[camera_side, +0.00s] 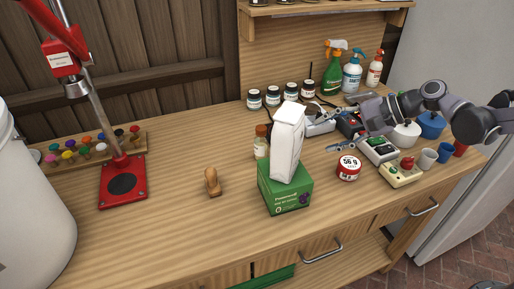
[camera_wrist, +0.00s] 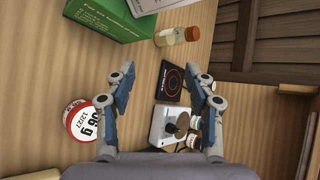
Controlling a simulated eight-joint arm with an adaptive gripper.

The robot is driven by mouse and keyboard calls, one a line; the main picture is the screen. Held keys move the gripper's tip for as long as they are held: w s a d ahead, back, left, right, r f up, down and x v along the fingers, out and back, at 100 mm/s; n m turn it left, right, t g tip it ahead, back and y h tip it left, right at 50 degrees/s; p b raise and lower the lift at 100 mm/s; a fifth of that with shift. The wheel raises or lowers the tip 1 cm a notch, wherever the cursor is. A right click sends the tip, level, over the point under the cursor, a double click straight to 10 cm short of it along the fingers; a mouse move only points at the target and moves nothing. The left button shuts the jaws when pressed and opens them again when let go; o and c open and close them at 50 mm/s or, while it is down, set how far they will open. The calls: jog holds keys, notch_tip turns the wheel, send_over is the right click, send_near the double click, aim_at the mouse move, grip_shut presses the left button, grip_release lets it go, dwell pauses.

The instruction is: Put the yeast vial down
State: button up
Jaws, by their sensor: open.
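The yeast vial (camera_side: 262,148), a small pale bottle with an orange-brown cap, stands upright on the bench just behind and left of the green box. Its lower part is hidden by the box in the side view. In the wrist view the vial (camera_wrist: 167,38) is at the top, beyond my fingertips and beside the box. My gripper (camera_wrist: 160,74) is open, with nothing between its fingers, and is apart from the vial. In the side view my gripper (camera_side: 322,130) comes in from the right over the devices, right of the vial and white bag.
The green box (camera_side: 287,193) carries the tall white bag (camera_side: 287,142). A red-and-white tub (camera_side: 348,168) stands right of it. A black plate (camera_wrist: 171,83) and a white device (camera_wrist: 170,124) lie below my fingers. Bench around the wooden stamp (camera_side: 212,182) is clear.

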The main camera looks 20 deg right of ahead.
jog(key=w+a+f+m+y, duration=0.1)
jog(key=w+a+m+y, duration=0.15)
jog(key=w+m, duration=0.2)
jog(key=m+t+y, duration=0.2)
jog(key=m+y, duration=0.3)
jog(key=m, duration=0.1)
send_near(261, 128)
jog(key=shift+x, duration=5.05)
jog(key=shift+d+f, duration=0.1)
grip_shut()
